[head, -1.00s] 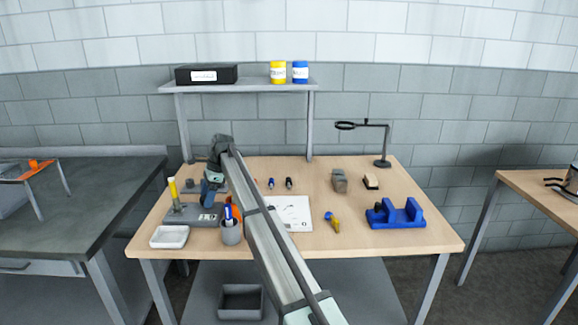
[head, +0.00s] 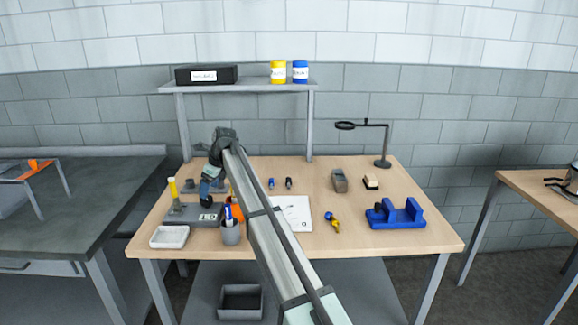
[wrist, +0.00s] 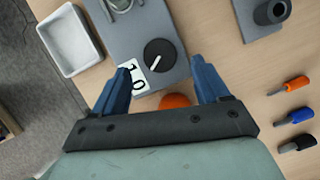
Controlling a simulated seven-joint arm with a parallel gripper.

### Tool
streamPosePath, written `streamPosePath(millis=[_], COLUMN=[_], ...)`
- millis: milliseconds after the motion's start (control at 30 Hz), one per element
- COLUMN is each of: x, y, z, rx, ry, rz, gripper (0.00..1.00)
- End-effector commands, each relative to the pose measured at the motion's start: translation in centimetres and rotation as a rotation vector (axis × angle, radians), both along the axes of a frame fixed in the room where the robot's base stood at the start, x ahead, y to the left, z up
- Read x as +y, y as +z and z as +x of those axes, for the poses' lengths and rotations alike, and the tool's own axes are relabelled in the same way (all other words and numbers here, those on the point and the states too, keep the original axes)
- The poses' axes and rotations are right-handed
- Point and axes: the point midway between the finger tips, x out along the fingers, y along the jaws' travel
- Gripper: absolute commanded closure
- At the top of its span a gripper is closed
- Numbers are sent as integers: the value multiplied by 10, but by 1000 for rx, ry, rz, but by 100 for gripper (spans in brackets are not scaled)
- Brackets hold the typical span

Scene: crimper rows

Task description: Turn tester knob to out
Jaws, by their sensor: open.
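Contact is not visible. In the head view my gripper (head: 206,190) hangs over the tester and hides the knob.
An orange object (wrist: 175,101) shows below the knob in the wrist view. Small drivers (wrist: 295,115) lie at right. A blue cradle (head: 397,215) stands at the table's right.

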Motion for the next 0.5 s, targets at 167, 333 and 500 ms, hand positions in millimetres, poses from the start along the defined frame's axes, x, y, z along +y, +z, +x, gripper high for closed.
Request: streamPosePath(millis=[167,333,500], x=[-11,-22,-31], y=[28,53,79], z=[-3,-5,-8], rx=[-2,-2,-2], ry=[1,1,1], rz=[1,1,1], gripper=[25,25,25])
